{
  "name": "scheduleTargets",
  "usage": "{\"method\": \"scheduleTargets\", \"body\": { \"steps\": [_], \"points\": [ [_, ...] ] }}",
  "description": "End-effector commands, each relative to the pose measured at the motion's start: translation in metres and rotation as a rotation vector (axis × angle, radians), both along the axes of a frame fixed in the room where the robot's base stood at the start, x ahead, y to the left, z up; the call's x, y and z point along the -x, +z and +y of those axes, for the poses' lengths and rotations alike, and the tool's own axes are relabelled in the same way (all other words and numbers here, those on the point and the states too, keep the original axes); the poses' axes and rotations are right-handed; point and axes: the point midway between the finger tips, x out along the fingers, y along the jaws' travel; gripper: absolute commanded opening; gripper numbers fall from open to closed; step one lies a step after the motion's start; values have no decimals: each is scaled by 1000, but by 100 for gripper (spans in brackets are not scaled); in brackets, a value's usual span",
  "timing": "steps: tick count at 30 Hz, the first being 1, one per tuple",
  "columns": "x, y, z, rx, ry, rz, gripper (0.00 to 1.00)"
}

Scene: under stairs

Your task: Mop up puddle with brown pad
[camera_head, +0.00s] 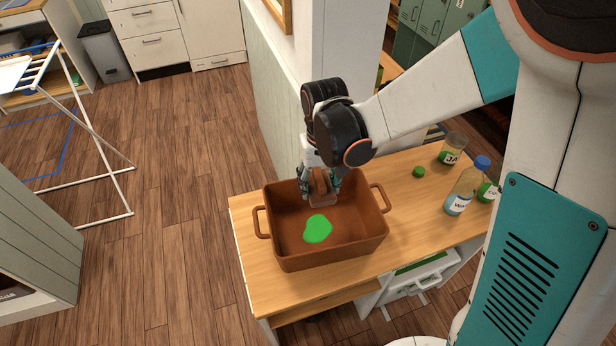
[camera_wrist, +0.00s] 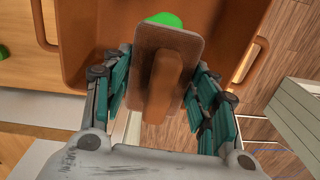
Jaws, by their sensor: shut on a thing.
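A bright green puddle (camera_head: 318,229) lies on the floor of a brown two-handled tub (camera_head: 345,248) on the wooden counter. My gripper (camera_head: 321,187) is over the back part of the tub, behind the puddle. It is shut on the brown pad (camera_head: 322,199), by the pad's raised grip. In the wrist view the pad (camera_wrist: 188,46) sits between the teal fingers (camera_wrist: 163,98), and a bit of the puddle (camera_wrist: 166,19) shows past its far edge. I cannot tell whether the pad touches the tub floor.
A small green lid (camera_head: 419,172), a jar (camera_head: 452,148) and a blue-capped bottle (camera_head: 467,187) stand on the counter right of the tub. A wall post (camera_head: 335,50) rises behind the tub. A white folding rack (camera_head: 100,150) stands on the floor at left.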

Motion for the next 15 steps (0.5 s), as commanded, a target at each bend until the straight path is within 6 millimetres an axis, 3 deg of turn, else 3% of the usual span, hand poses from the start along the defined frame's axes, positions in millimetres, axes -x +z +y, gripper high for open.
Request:
{"method": "scheduleTargets", "body": {
  "steps": [15],
  "points": [
    [0,-57,0,0,0,0,25]
  ]
}}
